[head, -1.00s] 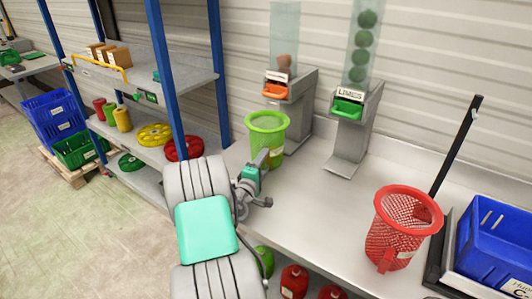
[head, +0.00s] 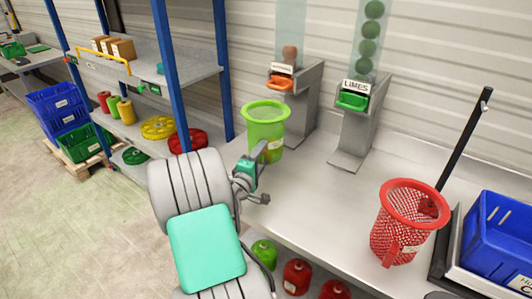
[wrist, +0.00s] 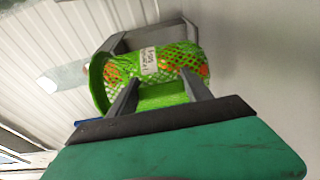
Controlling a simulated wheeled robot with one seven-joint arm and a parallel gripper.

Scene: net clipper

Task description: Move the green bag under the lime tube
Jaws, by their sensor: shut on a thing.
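The green bag (head: 264,133) is a bright green mesh net with a wide ring mouth and a white label. It stands upright at the left part of the bench, left of the lime tube. In the wrist view the bag (wrist: 170,62) shows orange-red contents through the mesh. My gripper (head: 259,155) reaches it from the front and is shut on its near side. The lime tube (head: 369,42) is clear, holds several green limes, and sits above a grey stand with a green lever (head: 352,102) and a "LIMES" label.
Another tube (head: 290,30) with an orange lever (head: 280,83) stands behind the bag. A red mesh basket (head: 408,225) and a blue crate (head: 500,245) are at the right, with a black pole between them. The bench (head: 320,200) between bag and red basket is clear.

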